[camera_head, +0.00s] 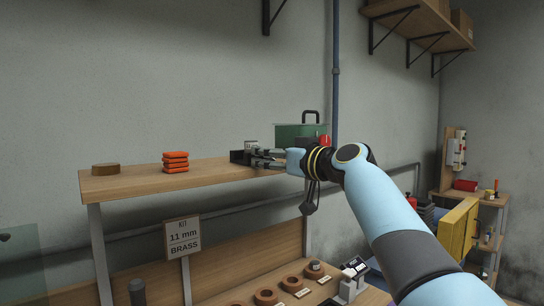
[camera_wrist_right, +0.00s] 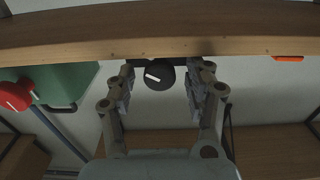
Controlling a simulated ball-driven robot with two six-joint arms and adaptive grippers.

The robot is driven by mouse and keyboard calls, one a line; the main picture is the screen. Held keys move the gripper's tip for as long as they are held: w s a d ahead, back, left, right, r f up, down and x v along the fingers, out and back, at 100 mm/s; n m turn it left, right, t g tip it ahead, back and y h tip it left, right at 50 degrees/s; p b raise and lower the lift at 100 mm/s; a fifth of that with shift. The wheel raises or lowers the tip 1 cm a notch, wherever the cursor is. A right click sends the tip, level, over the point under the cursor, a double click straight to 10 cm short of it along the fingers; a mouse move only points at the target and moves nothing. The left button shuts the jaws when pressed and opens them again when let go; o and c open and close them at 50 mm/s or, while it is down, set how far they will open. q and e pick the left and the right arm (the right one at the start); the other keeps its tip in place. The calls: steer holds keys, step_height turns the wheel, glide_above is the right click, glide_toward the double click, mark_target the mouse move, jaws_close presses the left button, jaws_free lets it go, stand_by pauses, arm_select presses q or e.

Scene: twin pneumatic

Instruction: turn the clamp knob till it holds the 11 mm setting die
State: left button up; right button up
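The clamp knob (camera_wrist_right: 159,75) is a round black knob with a white pointer line, tilted in the right wrist view. It is under the wooden shelf edge in that picture, between the two fingers of my right gripper (camera_wrist_right: 162,88). The fingers are apart, with a gap on both sides of the knob. In the head view my right gripper (camera_head: 264,157) reaches the dark clamp (camera_head: 238,156) at the shelf's right part. A small grey cylinder (camera_head: 251,145), perhaps the setting die, shows at the clamp; whether it is held cannot be seen. My left gripper is out of view.
A green case (camera_head: 290,133) stands behind my right gripper. A sign (camera_head: 183,236) reads "KIT 11 mm BRASS". Several brown rings (camera_head: 266,297) lie on the lower bench.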

jaws_close()
steer(key=m, duration=0.4)
stand_by(0.4)
steer(key=shift+o, duration=0.3)
jaws_free()
steer(key=v, duration=1.2)
